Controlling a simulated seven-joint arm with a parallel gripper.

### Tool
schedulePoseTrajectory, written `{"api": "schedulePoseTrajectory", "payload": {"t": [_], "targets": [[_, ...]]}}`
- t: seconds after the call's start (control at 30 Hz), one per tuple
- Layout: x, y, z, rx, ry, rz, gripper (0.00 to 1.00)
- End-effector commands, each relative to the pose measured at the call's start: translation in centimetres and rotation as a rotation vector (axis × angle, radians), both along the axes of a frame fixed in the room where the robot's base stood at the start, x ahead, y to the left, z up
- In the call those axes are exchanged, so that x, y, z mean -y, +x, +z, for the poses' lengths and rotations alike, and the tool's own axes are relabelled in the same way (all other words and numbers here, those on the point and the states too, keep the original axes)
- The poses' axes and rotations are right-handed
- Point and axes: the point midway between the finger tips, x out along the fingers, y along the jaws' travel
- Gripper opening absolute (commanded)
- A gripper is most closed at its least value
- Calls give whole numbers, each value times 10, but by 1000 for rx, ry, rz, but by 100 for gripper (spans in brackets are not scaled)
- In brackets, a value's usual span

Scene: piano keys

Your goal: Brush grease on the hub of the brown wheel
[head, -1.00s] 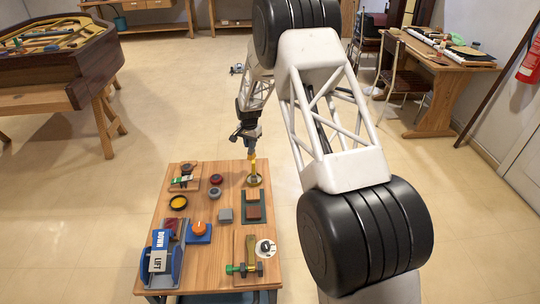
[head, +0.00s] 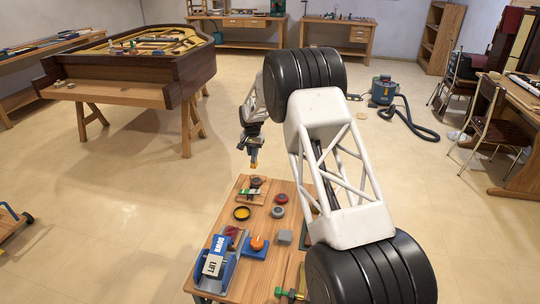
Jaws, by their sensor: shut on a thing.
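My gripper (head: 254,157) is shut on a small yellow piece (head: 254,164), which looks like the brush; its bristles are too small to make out. It hangs above the far edge of the small wooden table (head: 226,252), apart from everything on it. A small dark round thing (head: 256,182), perhaps the brown wheel, sits at the far end of the table by a wooden block with a green part. A red wheel-like disc (head: 281,198) and a grey one (head: 277,212) lie nearer. A black round tin with yellow inside (head: 242,213) may hold the grease.
A blue holder with DOWN and LIFT labels (head: 213,264), an orange knob on a blue base (head: 257,244) and a grey block (head: 284,237) stand on the table. My arm hides its right side. An opened piano (head: 130,75) stands beyond; the floor between is clear.

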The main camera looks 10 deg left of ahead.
Motion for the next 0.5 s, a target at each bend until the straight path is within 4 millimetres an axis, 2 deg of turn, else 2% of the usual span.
{"api": "schedulePoseTrajectory", "payload": {"t": [0.03,0.2,0.5], "targets": [[-7,-2,0,-1,0,11,0],[-18,-3,2,0,0,30,0],[-19,-3,2,0,0,31,0]]}}
